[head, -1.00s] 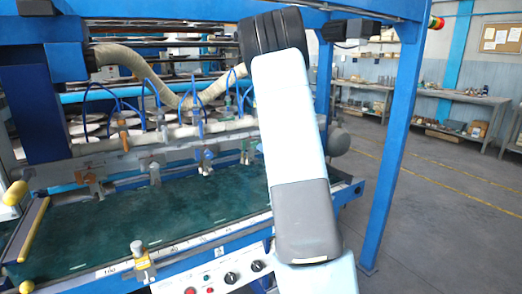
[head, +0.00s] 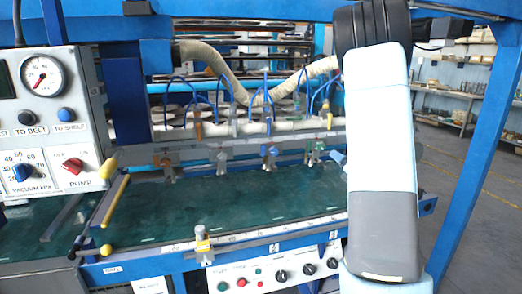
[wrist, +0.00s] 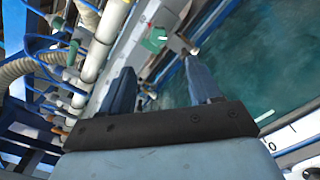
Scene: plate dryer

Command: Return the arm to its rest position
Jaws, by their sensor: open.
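My arm stands upright in the right half of the head view, a white and grey link with a black joint at its top. Past the fingers lie the green belt (wrist: 240,60) and a rail with a green clamp (wrist: 155,40). I cannot tell how far the fingers are from the rail.
The blue-framed plate dryer (head: 125,85) fills the middle, with a suction-cup bar (head: 235,135) above the green belt (head: 240,203). A panel with a gauge (head: 42,75) and knobs stands at left. A blue post (head: 480,150) rises at right. Open floor (head: 475,215) lies beyond.

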